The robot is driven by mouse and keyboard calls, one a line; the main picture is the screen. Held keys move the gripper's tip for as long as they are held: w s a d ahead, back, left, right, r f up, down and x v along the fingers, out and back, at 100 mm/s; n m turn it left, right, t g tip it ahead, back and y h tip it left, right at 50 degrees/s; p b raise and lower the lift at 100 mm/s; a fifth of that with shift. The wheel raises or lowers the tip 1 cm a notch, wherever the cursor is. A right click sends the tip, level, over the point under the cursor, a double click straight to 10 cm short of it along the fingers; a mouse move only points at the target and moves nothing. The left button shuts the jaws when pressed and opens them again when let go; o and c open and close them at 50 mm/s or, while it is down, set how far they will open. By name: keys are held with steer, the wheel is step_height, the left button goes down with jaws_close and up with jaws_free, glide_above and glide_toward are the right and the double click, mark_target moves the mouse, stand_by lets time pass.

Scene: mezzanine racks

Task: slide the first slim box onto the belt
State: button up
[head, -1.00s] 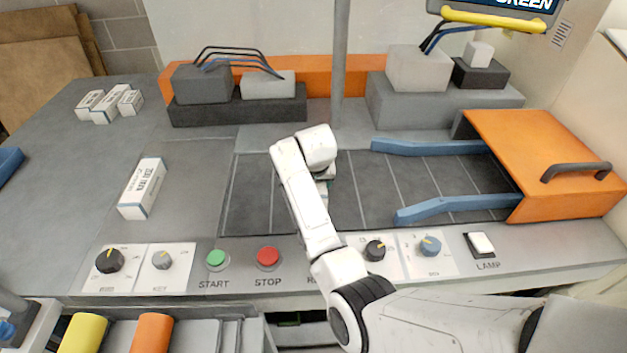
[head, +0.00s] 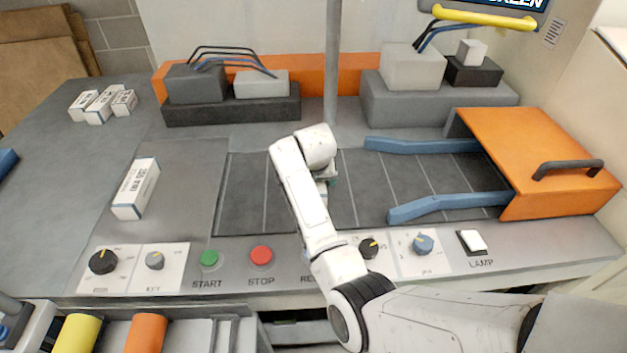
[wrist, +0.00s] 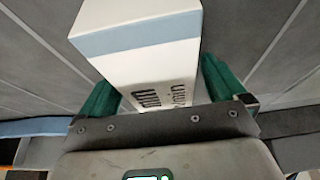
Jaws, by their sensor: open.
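In the wrist view a white slim box (wrist: 140,45) with a blue band and dark print lies between the green fingers of my gripper (wrist: 160,80). The fingers are open, one on each side of it. Dark belt slats show around it. In the head view my gripper (head: 327,180) is over the dark belt (head: 365,190), mostly behind my own arm, which hides that box. Another white slim box (head: 136,188) lies on the grey plate left of the belt. I cannot tell whether the held-between box touches the belt.
Blue guide rails (head: 450,204) lead to an orange hood (head: 545,160) at the right. Several small boxes (head: 103,103) lie at the back left. A thin post (head: 332,70) stands behind the belt. Start (head: 209,258) and stop (head: 261,256) buttons and knobs line the front panel.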

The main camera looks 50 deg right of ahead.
steer(key=v, duration=1)
steer(key=shift+s+a+r+b, duration=0.1)
steer(key=shift+a+r+b, duration=0.05)
steer(key=shift+r+b, duration=0.25)
stand_by(0.3)
